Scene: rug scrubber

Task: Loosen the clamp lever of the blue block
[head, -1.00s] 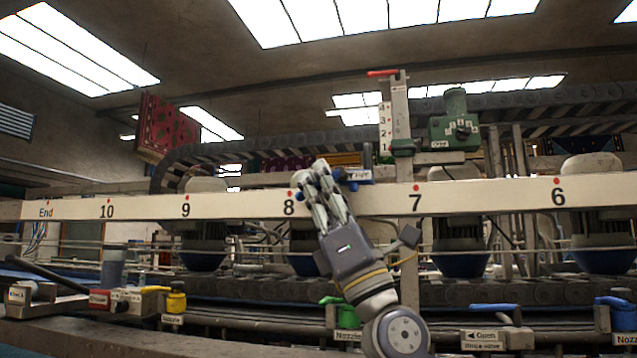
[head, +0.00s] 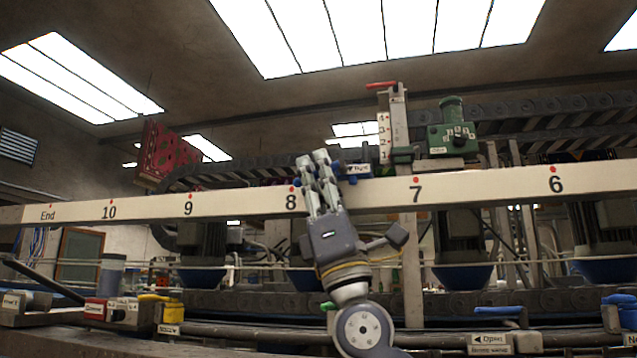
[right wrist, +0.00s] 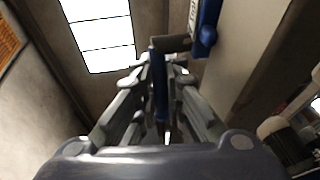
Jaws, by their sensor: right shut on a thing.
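The blue block (head: 356,169) sits on the long white beam, between the numbers 8 and 7, with a small label on its front. My right gripper (head: 318,158) is upright just left of the block in the head view. In the right wrist view the blue clamp lever (right wrist: 159,82) runs between the fingers of my right gripper (right wrist: 160,75), which are shut on it. A dark pivot piece (right wrist: 173,43) joins the lever to the blue block (right wrist: 208,28). In the head view the fingers mostly hide the lever. My left gripper is not in view.
The white numbered beam (head: 480,185) crosses the whole view. A post with a red handle (head: 382,86) and a green unit (head: 451,132) stand right of the block. Valves with yellow (head: 158,297) and blue (head: 497,310) handles lie below.

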